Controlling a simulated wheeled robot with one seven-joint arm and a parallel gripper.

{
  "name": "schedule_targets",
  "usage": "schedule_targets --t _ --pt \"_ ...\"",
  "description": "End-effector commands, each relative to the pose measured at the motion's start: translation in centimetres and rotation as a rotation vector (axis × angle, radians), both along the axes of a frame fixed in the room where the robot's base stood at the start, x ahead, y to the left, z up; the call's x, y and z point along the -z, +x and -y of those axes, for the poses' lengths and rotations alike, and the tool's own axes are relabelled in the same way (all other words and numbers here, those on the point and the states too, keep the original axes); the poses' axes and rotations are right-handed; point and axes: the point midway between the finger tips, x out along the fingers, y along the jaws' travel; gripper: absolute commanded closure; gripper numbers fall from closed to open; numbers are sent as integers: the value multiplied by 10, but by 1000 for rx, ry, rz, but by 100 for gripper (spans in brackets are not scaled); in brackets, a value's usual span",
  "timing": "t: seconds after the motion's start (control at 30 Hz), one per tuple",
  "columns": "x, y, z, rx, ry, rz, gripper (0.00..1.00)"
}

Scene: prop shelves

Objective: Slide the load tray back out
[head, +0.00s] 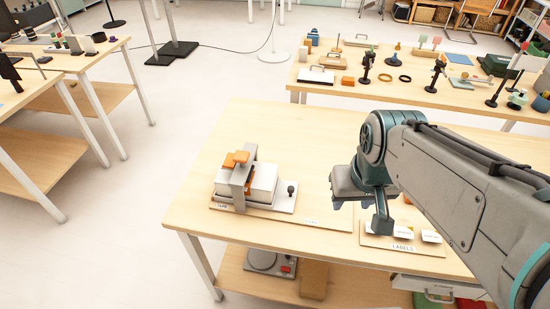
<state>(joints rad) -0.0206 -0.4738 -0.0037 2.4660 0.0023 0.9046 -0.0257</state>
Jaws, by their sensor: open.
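The load tray (283,204) is a flat pale plate on the wooden table, with an upright black knob (291,189) at its right end. Its left part runs under a grey bracket (239,188) with orange pieces on top. A white block (262,184) sits on the tray, partly hidden behind the bracket. My gripper (362,209) is open, pointing down over the table to the right of the knob and apart from it. My arm reaches in from the right. Whether anything is between the fingers is not clear.
A board marked LABELS (402,242) with several white cards lies beneath and right of my gripper. A thin strip (318,222) with a small label lies right of the tray. Free table top (285,135) lies behind. Another table (330,88) behind holds many small props.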

Motion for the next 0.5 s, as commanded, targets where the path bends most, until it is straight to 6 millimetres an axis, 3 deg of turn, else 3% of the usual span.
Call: schedule_targets --t 0.27,0.5 --pt "0 78 -28 -194 -19 -93 59" --pt "24 148 -65 -381 -46 -169 59"
